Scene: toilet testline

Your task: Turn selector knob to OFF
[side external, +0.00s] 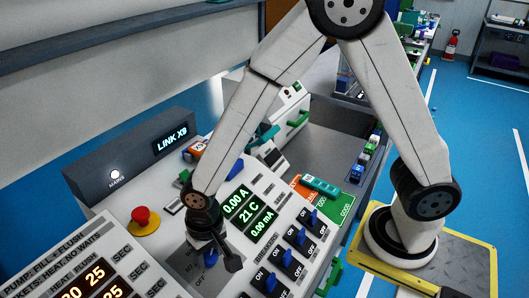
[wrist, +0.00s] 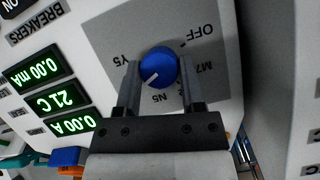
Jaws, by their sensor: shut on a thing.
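The blue round selector knob (wrist: 158,66) sits on a grey plate (wrist: 215,85) in the wrist view. The plate is printed OFF, M7, N5 and Y5. A white line on the knob's face points to the lower left, between N5 and Y5 and away from OFF. My gripper (wrist: 160,71) has one finger on each side of the knob and is shut on it. In the side view my gripper (side external: 214,247) points down at the panel, and a bit of the blue knob (side external: 210,259) shows beneath it.
Lit green displays (side external: 238,203) and a group of blue breaker switches (side external: 278,256) lie close to my gripper on the panel. A red mushroom button (side external: 142,216) stands to the left. A dark LINK X9 box (side external: 140,160) rises behind.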

